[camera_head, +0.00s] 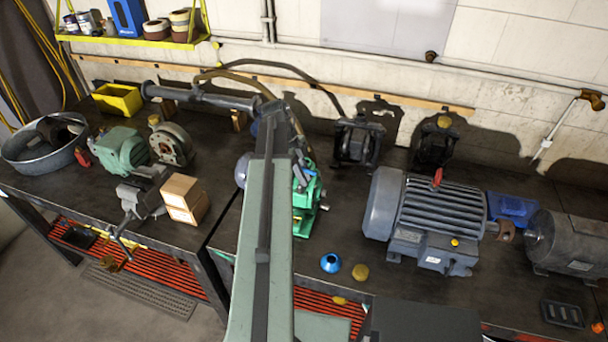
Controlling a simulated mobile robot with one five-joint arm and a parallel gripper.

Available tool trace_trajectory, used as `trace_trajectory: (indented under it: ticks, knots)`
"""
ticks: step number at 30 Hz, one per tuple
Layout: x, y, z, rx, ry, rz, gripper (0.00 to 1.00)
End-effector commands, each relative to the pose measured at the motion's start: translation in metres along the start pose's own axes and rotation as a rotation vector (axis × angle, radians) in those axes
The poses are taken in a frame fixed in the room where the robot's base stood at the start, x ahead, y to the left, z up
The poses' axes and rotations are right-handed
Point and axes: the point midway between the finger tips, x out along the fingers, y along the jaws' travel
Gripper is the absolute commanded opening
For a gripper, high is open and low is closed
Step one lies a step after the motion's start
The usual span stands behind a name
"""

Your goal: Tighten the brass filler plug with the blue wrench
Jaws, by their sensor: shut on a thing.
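My gripper (299,160) is small in view beyond my arm, over the green machine (307,212) near the middle of the bench. It is shut on a thin blue piece, which looks like the blue wrench (301,180), at the top of the green machine. I cannot tell whether the wrench touches or fits around a plug there. My arm covers the left part of the green machine, and no brass plug shows clearly on it. A round brass-coloured piece (360,272) lies on the bench front, beside a blue funnel-like piece (330,263).
A large grey motor (440,212) stands to the right, with another grey motor (570,243) beyond it. A vise (138,196) and cardboard boxes (184,198) stand to the left. Dark machines (358,142) stand at the back. Some bare dark bench (345,222) shows between the green machine and grey motor.

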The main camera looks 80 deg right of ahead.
Motion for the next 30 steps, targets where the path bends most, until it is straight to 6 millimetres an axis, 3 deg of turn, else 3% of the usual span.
trace_trajectory:
  ticks: [5, 11, 19, 30]
  knots:
    - [0.002, 0.002, 0.002, 0.340, -0.004, 0.147, 0.00]
    - [0.002, 0.004, 0.002, 0.241, -0.003, 0.103, 0.00]
    - [-0.017, 0.002, -0.006, 0.240, -0.003, 0.102, 0.00]
    - [-0.020, 0.002, -0.009, 0.241, -0.002, 0.102, 0.00]
